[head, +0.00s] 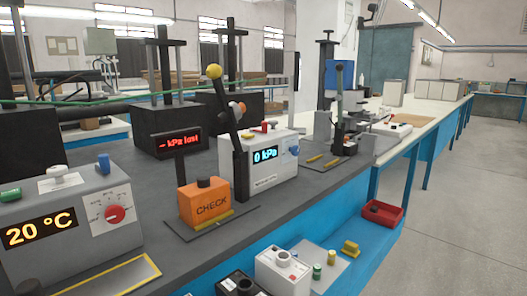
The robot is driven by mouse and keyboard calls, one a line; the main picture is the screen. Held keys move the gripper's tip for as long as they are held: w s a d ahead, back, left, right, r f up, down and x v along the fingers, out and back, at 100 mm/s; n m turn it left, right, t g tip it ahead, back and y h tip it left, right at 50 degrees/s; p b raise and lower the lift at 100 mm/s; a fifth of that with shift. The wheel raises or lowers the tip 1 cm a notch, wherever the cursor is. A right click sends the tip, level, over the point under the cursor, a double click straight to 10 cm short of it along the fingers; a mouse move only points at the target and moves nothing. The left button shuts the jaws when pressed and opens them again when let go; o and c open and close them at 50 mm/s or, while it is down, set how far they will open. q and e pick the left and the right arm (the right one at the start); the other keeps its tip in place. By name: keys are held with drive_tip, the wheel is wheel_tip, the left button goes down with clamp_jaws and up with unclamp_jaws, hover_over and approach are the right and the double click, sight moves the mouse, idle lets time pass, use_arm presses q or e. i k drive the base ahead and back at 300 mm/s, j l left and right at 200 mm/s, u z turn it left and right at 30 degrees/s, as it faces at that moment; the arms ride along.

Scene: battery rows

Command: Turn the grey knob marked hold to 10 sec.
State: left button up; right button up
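I cannot make out a grey knob marked hold or a 10 sec mark in the head view. A white box (272,178) reading "0 kPa" stands mid-bench. It has a blue knob (292,150) on its right front and small coloured parts on top; the small print is too fine to read. Neither gripper is in view.
A tall lever with a yellow ball (214,71) rises beside an orange CHECK block (205,202). A dark display (180,141) reads "- kPa last". A red tray (382,213) sits on the blue front ledge (358,248). The floor at right is clear.

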sight(272, 123)
drive_tip(key=l+u, duration=0.1)
drive_tip(key=u, duration=0.25)
drive_tip(key=l+u, duration=0.1)
drive_tip(key=u, duration=0.25)
drive_tip(key=l+u, duration=0.15)
drive_tip(key=u, duration=0.2)
drive_tip(key=l+u, duration=0.35)
drive_tip(key=l, duration=0.4)
drive_tip(key=k+l+u, duration=0.15)
drive_tip(key=l+u, duration=0.15)
drive_tip(key=l, duration=0.4)
